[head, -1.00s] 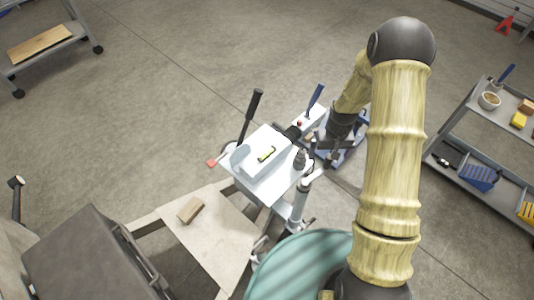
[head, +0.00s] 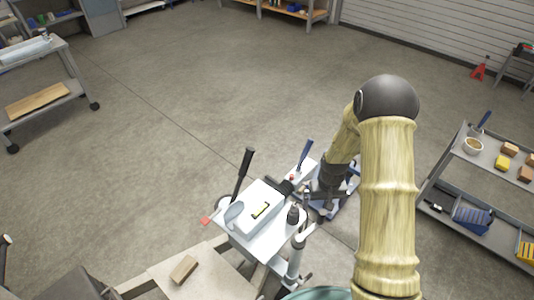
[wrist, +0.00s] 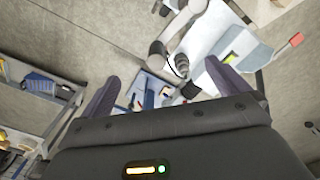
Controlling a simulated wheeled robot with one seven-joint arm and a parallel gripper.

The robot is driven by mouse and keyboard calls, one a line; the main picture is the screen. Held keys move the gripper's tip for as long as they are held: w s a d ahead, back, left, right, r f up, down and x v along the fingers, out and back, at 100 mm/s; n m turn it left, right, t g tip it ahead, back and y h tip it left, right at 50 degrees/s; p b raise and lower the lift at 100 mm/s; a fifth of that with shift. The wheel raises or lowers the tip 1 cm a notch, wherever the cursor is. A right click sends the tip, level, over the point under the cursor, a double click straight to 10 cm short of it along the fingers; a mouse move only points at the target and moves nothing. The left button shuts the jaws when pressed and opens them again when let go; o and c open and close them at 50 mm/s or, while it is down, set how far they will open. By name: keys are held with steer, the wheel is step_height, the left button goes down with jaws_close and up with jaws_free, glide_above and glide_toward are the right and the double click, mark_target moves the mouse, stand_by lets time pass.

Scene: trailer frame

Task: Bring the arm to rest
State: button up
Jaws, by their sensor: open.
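My arm rises from the bottom of the head view, bends at a dark elbow and reaches down beside the trailer frame's white top plate (head: 262,240). In the wrist view my gripper (wrist: 160,80) is open, its two dark fingers wide apart with nothing between them. Beyond the fingers the wrist view shows the white plate (wrist: 204,38) and blue parts lower down. In the head view the gripper's fingertips are hard to make out against the blue and dark parts behind the plate. A black-handled lever (head: 242,173) and a blue-handled lever (head: 303,158) stand up at the plate.
A grey shelf cart (head: 450,205) with a bowl, blocks and a blue bin stands at the right. Another cart (head: 70,98) stands at the upper left. A wooden block (head: 184,269) lies on a pale board at the bottom. The floor behind the frame is clear.

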steer(key=shift+r, duration=0.1)
steer(key=s+d+r+m+t, duration=0.1)
steer(key=s+r, duration=0.7)
steer(key=r, duration=0.2)
steer(key=s+r+t, duration=0.1)
steer(key=s+r, duration=0.7)
steer(key=r, duration=0.3)
steer(key=shift+s+d+m+t, duration=0.2)
steer(key=shift+d+m+t, duration=0.1)
steer(key=shift+d+m, duration=0.1)
